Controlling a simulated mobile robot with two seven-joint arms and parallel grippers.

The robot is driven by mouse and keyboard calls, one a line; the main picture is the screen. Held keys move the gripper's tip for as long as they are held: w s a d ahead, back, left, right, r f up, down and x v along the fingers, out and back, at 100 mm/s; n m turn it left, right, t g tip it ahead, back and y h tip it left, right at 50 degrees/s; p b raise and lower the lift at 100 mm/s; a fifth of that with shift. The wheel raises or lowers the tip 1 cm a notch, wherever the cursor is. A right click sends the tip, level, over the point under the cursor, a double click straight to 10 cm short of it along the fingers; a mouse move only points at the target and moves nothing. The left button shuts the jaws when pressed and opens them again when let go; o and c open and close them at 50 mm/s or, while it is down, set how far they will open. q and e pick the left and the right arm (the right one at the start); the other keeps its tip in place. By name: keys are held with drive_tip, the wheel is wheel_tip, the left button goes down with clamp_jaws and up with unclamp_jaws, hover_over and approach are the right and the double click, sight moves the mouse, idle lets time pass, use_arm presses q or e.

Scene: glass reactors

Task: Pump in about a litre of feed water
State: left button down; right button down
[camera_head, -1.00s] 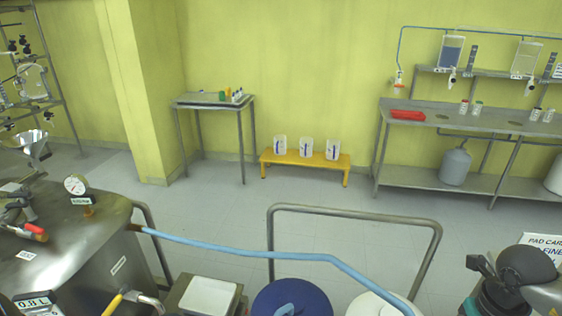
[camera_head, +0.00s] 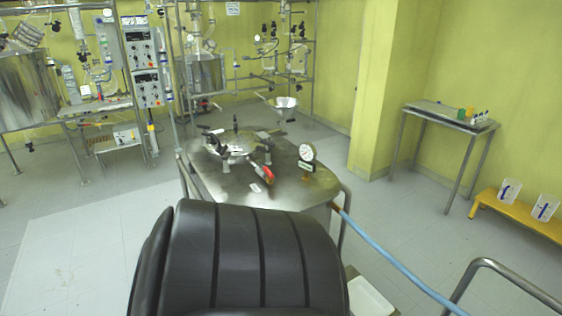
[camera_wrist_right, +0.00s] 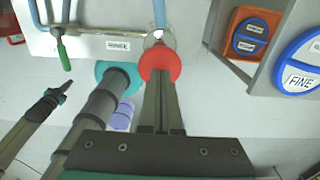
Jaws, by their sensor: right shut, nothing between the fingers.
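A steel vessel (camera_head: 290,195) with a flat lid stands in the middle of the head view. A pressure gauge (camera_head: 307,153) and a red-handled fitting (camera_head: 267,174) are on its lid. A blue hose (camera_head: 395,262) runs from its right side to the lower right. In the right wrist view, my right gripper (camera_wrist_right: 160,85) is shut and empty. Its fingertips point at a round red part (camera_wrist_right: 160,63), with a blue hose (camera_wrist_right: 159,14) beyond it; I cannot tell whether they touch the red part. My left gripper is not in view.
A small steel table (camera_head: 450,114) and a yellow bench (camera_head: 520,212) with white beakers stand along the right wall. Glass reactor rigs (camera_head: 205,75) stand at the back. In the right wrist view, a lid marked FINE (camera_wrist_right: 303,78) is at right. The floor at left is clear.

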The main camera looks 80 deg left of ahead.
drive_tip(key=shift+f+b, duration=2.95)
drive_tip(key=shift+f, duration=1)
drive_tip(key=shift+r, duration=0.1)
wheel_tip(320, 180, up, 9)
drive_tip(key=p, duration=0.6)
drive_tip(key=shift+p, duration=0.35)
wheel_tip(320, 180, up, 6)
drive_tip(key=p, duration=0.4)
